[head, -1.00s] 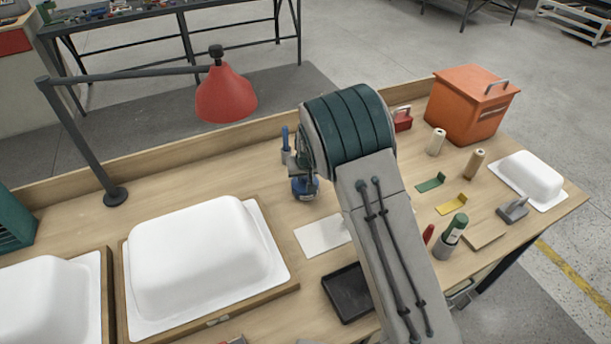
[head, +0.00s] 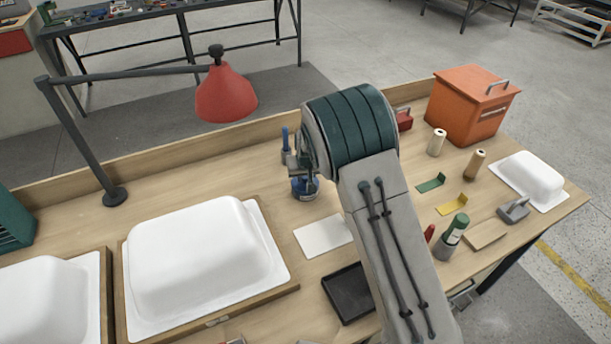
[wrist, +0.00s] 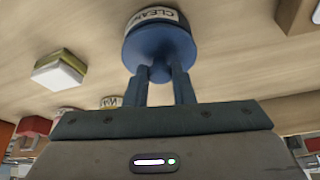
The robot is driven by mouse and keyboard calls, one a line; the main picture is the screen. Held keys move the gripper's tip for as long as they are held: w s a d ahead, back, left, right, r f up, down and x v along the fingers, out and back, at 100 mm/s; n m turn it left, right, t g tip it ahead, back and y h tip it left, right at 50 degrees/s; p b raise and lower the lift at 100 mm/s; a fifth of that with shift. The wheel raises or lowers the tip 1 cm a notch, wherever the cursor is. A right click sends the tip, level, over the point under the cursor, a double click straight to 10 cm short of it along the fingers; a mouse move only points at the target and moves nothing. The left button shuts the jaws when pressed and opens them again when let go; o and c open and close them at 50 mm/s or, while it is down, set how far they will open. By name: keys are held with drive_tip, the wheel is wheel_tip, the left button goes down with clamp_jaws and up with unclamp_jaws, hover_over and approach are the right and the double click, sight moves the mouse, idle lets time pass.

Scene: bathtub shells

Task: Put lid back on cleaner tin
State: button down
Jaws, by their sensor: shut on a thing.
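The blue cleaner tin (head: 305,190) stands on the bench just left of my arm's dark green joint. In the wrist view its pale label (wrist: 157,14) reads "CLEAN". My gripper (wrist: 160,74) is shut on the knob of the blue lid (wrist: 160,45), one finger on each side. The lid lies against the labelled end of the tin in that view; I cannot tell whether it is fully seated or slightly above the rim. In the head view my arm hides most of the gripper and part of the tin.
A white sheet (head: 323,236) and a black tray (head: 349,293) lie in front of the tin.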

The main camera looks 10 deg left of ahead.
drive_tip(key=shift+f+b, duration=0.55)
drive_tip(key=shift+f, duration=0.1)
idle(0.6)
drive_tip(key=c, duration=0.7)
unclamp_jaws()
drive_tip(key=shift+o, duration=0.2)
drive_tip(key=shift+r, duration=0.15)
drive_tip(key=shift+r+p, duration=2.1)
drive_tip(key=shift+r, duration=1.45)
clamp_jaws()
drive_tip(key=shift+f, duration=0.2)
